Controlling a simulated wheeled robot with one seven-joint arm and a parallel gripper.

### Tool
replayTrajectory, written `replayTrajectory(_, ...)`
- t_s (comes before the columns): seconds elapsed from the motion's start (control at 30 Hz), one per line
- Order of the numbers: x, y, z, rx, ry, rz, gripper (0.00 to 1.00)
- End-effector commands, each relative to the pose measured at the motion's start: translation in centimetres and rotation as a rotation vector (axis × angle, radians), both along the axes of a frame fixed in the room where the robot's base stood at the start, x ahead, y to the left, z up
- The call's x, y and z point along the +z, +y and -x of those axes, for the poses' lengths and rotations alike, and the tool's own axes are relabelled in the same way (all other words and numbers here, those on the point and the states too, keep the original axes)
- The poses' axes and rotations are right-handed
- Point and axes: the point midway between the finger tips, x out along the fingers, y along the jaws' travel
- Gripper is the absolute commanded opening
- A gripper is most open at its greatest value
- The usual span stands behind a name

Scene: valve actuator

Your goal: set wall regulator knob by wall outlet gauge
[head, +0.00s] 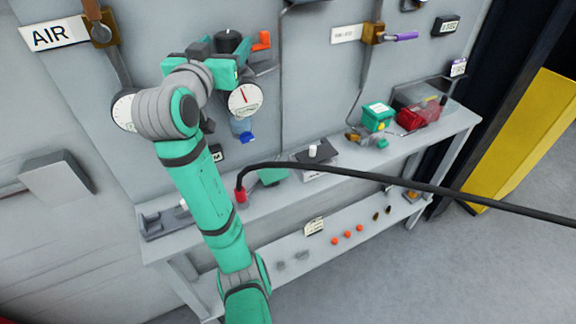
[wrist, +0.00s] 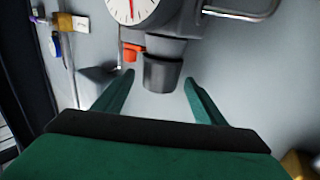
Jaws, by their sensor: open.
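The regulator's dark knob (head: 228,40) sits on top of the wall unit in the head view. It also shows in the wrist view (wrist: 162,73), inverted, as a dark ribbed cylinder. The round white gauge (head: 244,99) with a red needle is on the unit's front; part of its dial shows in the wrist view (wrist: 131,8). The needle stands near vertical; its scale is too small to read. My gripper (wrist: 160,78) is open, its fingers on either side of the knob's end in the picture, with visible gaps. I cannot tell the depth between them.
An orange handle (head: 262,40) sits beside the knob. Another gauge (head: 122,110) at the left is partly hidden by my arm. A black hose (head: 400,184) crosses in front of the bench (head: 350,160), which holds a green box (head: 378,117) and a red item (head: 418,116).

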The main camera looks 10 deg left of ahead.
Motion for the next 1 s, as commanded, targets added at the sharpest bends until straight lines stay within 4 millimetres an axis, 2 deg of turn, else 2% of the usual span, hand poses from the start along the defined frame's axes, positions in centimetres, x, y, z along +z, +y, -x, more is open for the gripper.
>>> replayTrajectory(1.0, 0.0, -1.8, -0.5, 0.563, 0.002, -0.001, 0.64)
